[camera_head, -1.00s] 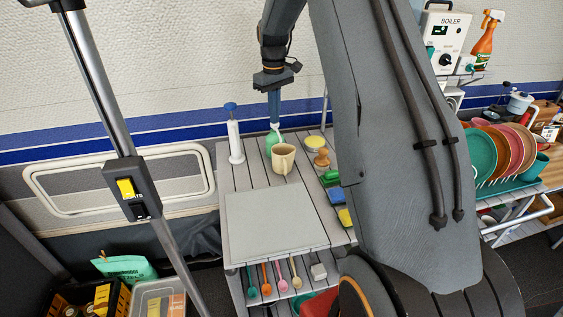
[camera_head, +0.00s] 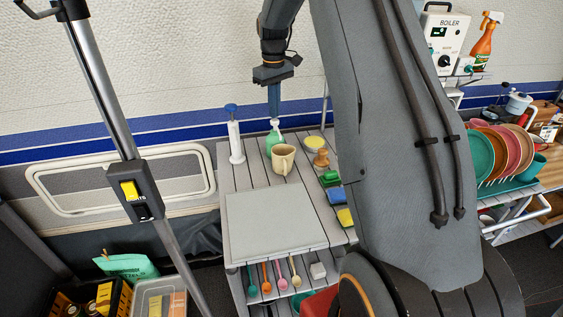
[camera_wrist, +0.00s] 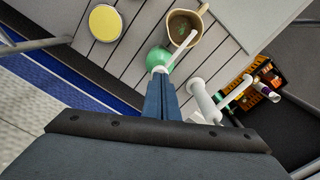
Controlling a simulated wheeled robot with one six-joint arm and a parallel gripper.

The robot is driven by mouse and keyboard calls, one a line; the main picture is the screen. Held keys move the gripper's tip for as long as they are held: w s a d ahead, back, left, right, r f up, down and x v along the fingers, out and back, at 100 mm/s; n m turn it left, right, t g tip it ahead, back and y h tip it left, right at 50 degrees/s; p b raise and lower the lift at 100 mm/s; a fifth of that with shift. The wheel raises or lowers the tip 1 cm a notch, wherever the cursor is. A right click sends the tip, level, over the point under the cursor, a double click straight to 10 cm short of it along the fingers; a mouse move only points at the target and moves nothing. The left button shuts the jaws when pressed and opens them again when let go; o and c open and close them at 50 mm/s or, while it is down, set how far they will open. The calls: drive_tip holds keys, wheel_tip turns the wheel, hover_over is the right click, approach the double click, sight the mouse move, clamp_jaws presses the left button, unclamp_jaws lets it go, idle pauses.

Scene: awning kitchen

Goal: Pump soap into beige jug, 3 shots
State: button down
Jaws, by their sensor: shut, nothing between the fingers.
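The beige jug (camera_head: 283,160) stands upright on the slatted cart top, and it shows from above in the wrist view (camera_wrist: 202,12). Behind it and slightly left stands a green soap bottle (camera_head: 271,143) with a white pump head (camera_head: 275,123). In the wrist view the bottle (camera_wrist: 158,56) is partly hidden, and its long white nozzle (camera_wrist: 183,55) reaches over the jug's opening. My gripper (camera_head: 274,115) points down, shut and empty, right above the pump head. In the wrist view its fingertips (camera_wrist: 162,78) are at the pump top; I cannot tell whether they touch it.
A white dispenser with a blue top (camera_head: 236,143) stands left of the bottle. A yellow round lid (camera_head: 315,143), a wooden-handled brush (camera_head: 321,158) and several sponges line the right side. A grey board (camera_head: 275,220) covers the cart's front.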

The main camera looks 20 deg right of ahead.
wheel_tip(320, 180, up, 6)
drive_tip(key=p, duration=0.3)
idle(0.6)
drive_tip(key=shift+s, duration=0.1)
drive_tip(key=s+a+f+m+b, duration=0.1)
drive_tip(key=s+a+f, duration=0.2)
drive_tip(key=s, duration=0.7)
drive_tip(key=s+a+f+m+t+b, duration=0.1)
drive_tip(key=s+a+f+b, duration=0.1)
drive_tip(key=s+a, duration=0.4)
drive_tip(key=s+a+f+m+b, duration=0.1)
drive_tip(key=s+a+f, duration=0.3)
drive_tip(key=s, duration=1.2)
drive_tip(key=shift+s+a+f+m+b, duration=0.3)
drive_tip(key=shift+a+m+b, duration=0.1)
drive_tip(key=shift+a+b, duration=0.1)
drive_tip(key=shift+w, duration=0.1)
